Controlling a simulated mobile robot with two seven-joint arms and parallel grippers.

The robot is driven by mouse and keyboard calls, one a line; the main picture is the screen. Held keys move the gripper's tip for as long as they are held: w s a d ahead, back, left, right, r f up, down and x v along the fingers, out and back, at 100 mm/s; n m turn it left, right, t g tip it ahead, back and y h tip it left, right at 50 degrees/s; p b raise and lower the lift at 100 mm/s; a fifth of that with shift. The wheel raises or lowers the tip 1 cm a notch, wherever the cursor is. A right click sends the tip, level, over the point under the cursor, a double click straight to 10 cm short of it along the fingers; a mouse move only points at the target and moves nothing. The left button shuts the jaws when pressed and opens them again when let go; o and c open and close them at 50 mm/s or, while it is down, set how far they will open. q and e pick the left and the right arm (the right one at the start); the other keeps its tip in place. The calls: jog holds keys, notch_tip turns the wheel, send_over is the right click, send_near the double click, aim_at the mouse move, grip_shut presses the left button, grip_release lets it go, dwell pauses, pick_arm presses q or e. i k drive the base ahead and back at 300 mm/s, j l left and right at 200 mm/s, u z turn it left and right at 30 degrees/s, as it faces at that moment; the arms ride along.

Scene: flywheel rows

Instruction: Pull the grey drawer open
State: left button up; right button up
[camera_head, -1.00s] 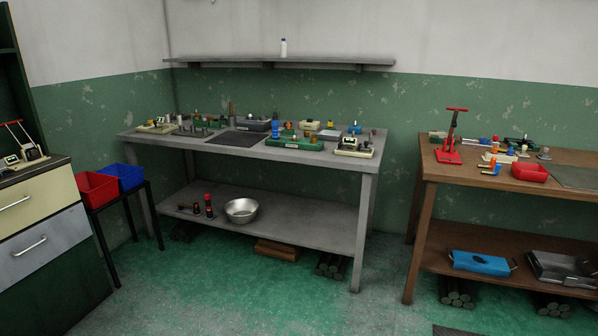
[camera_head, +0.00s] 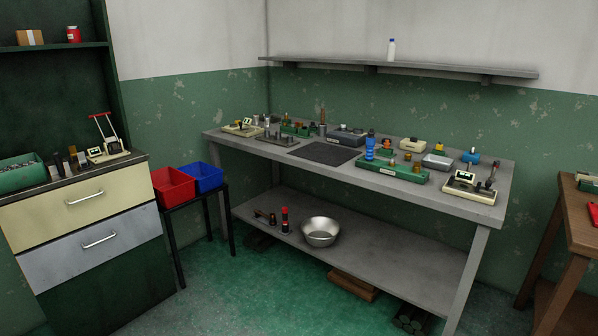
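The grey drawer (camera_head: 92,262) is at the left of the view, in a dark green cabinet (camera_head: 108,302). It looks closed, its front level with the one above. It has a silver bar handle (camera_head: 99,240). A cream drawer (camera_head: 70,213) with a similar handle (camera_head: 84,198) sits directly above it and also looks closed. Neither of my grippers shows in the head view.
A red bin (camera_head: 173,187) and a blue bin (camera_head: 203,177) stand on a low black stand right of the cabinet. A grey workbench (camera_head: 400,183) with tools is in the middle. A brown bench (camera_head: 570,240) is at the right edge. Green floor before the cabinet and bench looks clear.

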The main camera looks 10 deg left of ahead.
aim_at(47, 265)
jog(key=i+j+u, duration=0.15)
jog(key=i, duration=0.35)
jog(key=i+j+u, duration=0.15)
jog(key=i, duration=0.35)
jog(key=i+j+z, duration=0.2)
jog(key=i+j, duration=0.5)
jog(key=j, duration=0.3)
jog(key=i+j+u, duration=0.1)
jog(key=j, duration=0.3)
jog(key=i+j+u, duration=0.1)
jog(key=j+u, duration=0.25)
jog(key=j, duration=1)
